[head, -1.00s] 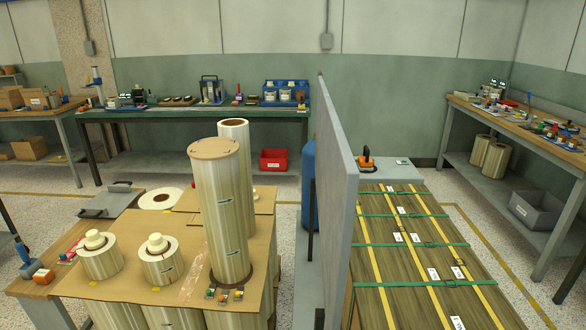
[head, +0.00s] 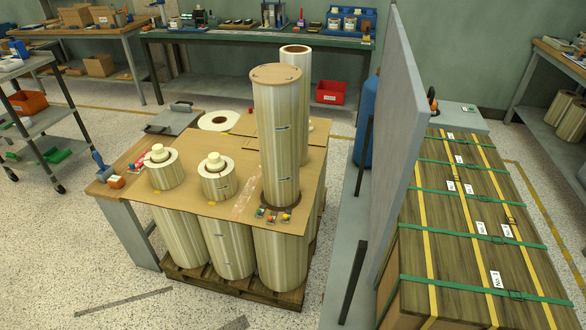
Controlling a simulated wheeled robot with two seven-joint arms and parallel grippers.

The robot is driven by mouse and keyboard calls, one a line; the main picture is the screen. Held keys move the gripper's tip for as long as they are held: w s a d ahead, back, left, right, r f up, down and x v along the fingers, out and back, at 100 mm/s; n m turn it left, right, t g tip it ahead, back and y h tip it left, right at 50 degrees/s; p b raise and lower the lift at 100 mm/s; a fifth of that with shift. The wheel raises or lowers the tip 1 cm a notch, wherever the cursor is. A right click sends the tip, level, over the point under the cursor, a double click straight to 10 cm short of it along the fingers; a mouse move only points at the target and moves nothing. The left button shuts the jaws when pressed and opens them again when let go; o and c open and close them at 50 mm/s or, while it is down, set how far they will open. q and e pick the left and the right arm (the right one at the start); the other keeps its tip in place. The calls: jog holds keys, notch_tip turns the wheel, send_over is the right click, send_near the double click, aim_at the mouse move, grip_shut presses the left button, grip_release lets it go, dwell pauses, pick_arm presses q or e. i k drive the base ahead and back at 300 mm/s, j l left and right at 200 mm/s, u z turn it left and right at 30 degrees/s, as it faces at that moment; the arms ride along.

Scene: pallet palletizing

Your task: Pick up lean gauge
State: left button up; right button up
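I cannot tell for certain which item is the lean gauge. A blue upright tool (head: 101,162) and a small orange-and-white item (head: 116,181) sit at the left end of the wooden side table (head: 128,193). Small red items (head: 140,162) lie near that table's far edge. Small coloured blocks (head: 272,215) lie on the cardboard sheet (head: 228,150) at the foot of a tall striped roll (head: 279,140), which stands upright. Neither of my grippers is in view.
Striped rolls on a wooden pallet (head: 190,280) carry the sheet; two short rolls (head: 164,172) (head: 217,182) stand on it. A grey panel (head: 408,130) separates this from the strapped wooden stack (head: 455,220). A trolley (head: 45,120) stands left. Floor at front left is largely clear.

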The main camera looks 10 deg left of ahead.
aim_at(115, 181)
jog(key=u, duration=1.6)
